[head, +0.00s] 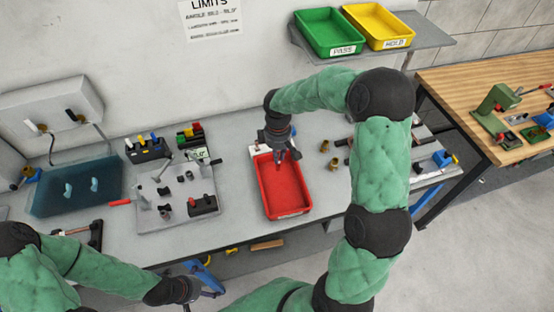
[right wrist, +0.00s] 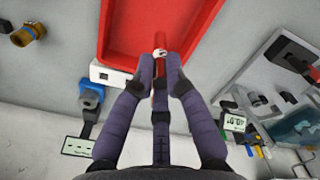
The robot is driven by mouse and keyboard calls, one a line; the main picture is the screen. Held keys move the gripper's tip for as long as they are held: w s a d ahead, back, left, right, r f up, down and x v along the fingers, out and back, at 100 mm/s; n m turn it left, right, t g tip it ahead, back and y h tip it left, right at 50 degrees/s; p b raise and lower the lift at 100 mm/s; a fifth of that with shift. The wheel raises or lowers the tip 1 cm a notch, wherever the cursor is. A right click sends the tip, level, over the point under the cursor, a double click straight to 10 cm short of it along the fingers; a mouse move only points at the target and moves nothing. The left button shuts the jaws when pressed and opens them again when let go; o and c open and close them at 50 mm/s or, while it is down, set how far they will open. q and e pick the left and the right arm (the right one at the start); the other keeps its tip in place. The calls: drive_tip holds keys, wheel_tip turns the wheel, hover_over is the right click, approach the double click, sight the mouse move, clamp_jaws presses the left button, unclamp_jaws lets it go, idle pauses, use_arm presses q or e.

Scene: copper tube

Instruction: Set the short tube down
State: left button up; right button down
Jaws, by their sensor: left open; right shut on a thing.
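My right gripper (head: 281,157) is over the back end of the red tray (head: 285,205), pointing down. Only a small reddish part with a pale end shows between the fingertips; the rest is hidden. The red tray (right wrist: 118,40) lies just beyond the fingertips in that view. I cannot tell whether the piece touches the tray. My left gripper (head: 192,290) is open and empty, low in front of the bench, partly seen.
A grey fixture plate (head: 178,205) stands left of the tray, with a blue see-through box (head: 75,187) further left. Several brass fittings (head: 337,162) lie right of the tray. Green (head: 330,30) and yellow (head: 378,24) trays sit on the shelf above.

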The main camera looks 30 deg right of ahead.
drive_tip(key=shift+w+d+f, duration=0.4)
drive_tip(key=shift+w+f, duration=0.35)
drive_tip(key=shift+f, duration=0.75)
drive_tip(key=shift+w+d+f, duration=0.35)
drive_tip(key=shift+w+f, duration=0.45)
drive_tip(key=shift+f, duration=0.75)
drive_tip(key=shift+w+d+f, duration=0.4)
drive_tip(key=shift+w+f, duration=0.35)
drive_tip(key=shift+f, duration=0.75)
drive_tip(key=shift+f, duration=0.2)
drive_tip(key=c, duration=1.3)
unclamp_jaws()
drive_tip(key=shift+o, duration=0.2)
wheel_tip(320, 180, up, 12)
drive_tip(key=shift+r, duration=0.25)
